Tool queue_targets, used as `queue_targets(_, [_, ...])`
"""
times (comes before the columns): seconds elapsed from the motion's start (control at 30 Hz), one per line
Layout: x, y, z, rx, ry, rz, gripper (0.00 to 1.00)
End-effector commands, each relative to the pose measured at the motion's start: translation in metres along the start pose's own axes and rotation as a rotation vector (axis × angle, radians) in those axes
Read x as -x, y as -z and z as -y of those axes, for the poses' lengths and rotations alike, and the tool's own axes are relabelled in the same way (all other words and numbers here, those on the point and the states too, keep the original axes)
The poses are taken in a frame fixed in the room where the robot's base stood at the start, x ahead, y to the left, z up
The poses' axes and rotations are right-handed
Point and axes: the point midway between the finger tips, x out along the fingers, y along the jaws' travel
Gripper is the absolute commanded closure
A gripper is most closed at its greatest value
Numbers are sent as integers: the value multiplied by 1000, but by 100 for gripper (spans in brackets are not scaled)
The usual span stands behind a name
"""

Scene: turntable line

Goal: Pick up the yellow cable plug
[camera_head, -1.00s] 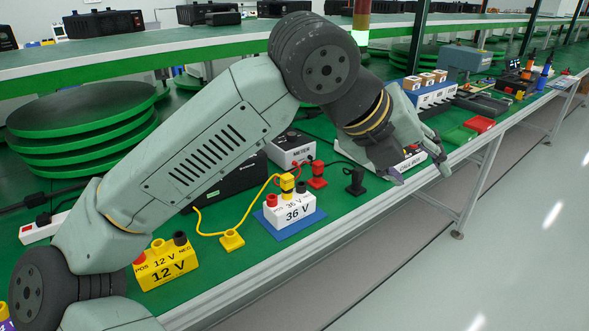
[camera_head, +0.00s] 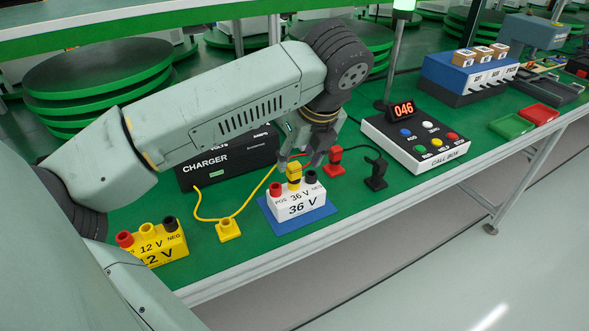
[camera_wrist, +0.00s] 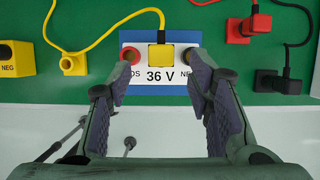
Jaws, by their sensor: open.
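A yellow plug (camera_head: 294,173) stands upright in the middle of the white 36 V block (camera_head: 297,200), between its red and black posts. It also shows in the wrist view (camera_wrist: 161,54), between my fingertips in the picture but farther off. My gripper (camera_head: 302,158) is open and empty over the 36 V block. In the wrist view, its fingers (camera_wrist: 158,82) partly cover the block's label and corners.
A red plug (camera_head: 333,161) and a black plug (camera_head: 376,174) with cables stand right of the block. The yellow 12 V block (camera_head: 153,244) is at left. The charger (camera_head: 227,160) stands behind. The call box (camera_head: 428,140) is farther right. The table's front edge is close.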

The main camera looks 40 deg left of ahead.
Motion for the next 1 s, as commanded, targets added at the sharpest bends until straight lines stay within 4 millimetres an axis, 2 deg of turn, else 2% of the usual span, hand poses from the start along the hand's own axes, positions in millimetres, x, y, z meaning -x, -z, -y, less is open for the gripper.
queue_targets(0.4, [-49,-5,1,-2,2,-3,53])
queue_targets(0.67, [-53,-5,1,-2,2,-1,53])
queue_targets(1.0, [-52,-5,1,-2,2,-2,75])
